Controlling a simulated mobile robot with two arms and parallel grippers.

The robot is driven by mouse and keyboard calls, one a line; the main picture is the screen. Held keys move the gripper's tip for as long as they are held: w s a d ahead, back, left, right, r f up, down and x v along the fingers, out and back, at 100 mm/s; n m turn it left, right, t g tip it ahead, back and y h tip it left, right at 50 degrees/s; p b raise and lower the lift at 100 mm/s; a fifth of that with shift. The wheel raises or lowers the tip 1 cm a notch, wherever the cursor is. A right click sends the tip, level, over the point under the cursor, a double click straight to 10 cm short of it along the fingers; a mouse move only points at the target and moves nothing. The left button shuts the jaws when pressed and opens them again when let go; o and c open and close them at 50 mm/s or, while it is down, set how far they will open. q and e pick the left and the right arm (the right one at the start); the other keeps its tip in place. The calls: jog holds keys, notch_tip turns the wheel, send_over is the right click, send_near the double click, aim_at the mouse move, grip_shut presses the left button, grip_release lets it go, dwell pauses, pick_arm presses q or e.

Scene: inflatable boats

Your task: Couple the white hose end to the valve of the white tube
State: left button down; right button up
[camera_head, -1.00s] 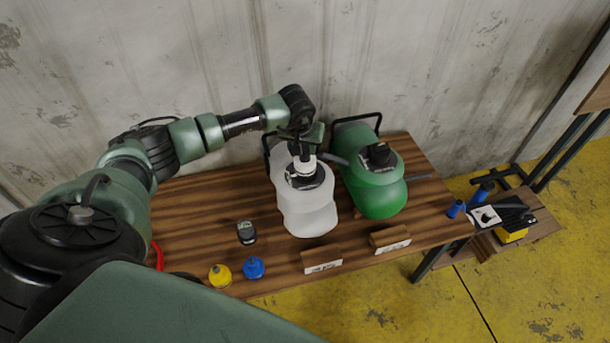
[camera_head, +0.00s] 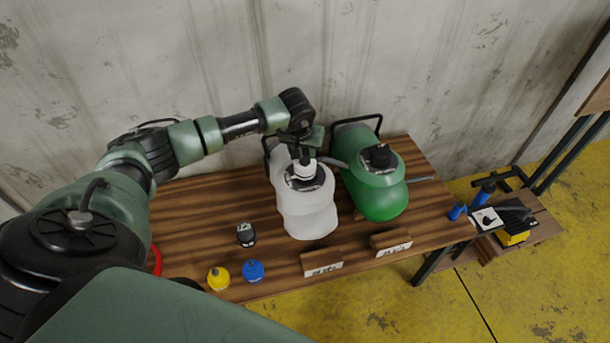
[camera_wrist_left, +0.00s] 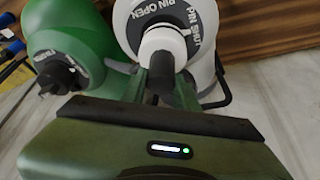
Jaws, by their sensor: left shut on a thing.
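The white tube (camera_head: 308,216) lies on the wooden bench, with a dark valve plate (camera_head: 318,181) on its top. In the left wrist view the valve shows as a ring (camera_wrist_left: 133,31) lettered "PIN OPEN" and "PIN SHUT". My left gripper (camera_head: 304,157) is above the valve, shut on the white hose end (camera_head: 304,169). The hose end points down at the middle of the valve, roughly upright. In the left wrist view the hose end (camera_wrist_left: 163,41) covers the valve's middle, so I cannot tell whether it is seated. My right gripper is not in view.
A green tube (camera_head: 376,196) with a black-capped valve lies close to the right. A yellow cap (camera_head: 219,278), a blue cap (camera_head: 253,271) and a small dark gauge (camera_head: 246,234) stand at the front left. Two label blocks (camera_head: 322,262) (camera_head: 391,243) line the front edge. The wall is close behind.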

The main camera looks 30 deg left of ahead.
pick_arm(q)
jog(key=shift+f+b, duration=0.9)
dwell(0.4)
dwell(0.4)
jog(key=shift+a+f+m+h+b, duration=0.15)
jog(key=shift+m+h+b, duration=0.25)
jog(key=shift+m+b, duration=0.45)
jog(key=shift+m+h+b, duration=0.4)
jog(key=shift+m+b, duration=0.1)
jog(key=shift+m, duration=0.55)
jog(key=shift+d, duration=0.2)
jog(key=shift+d, duration=0.15)
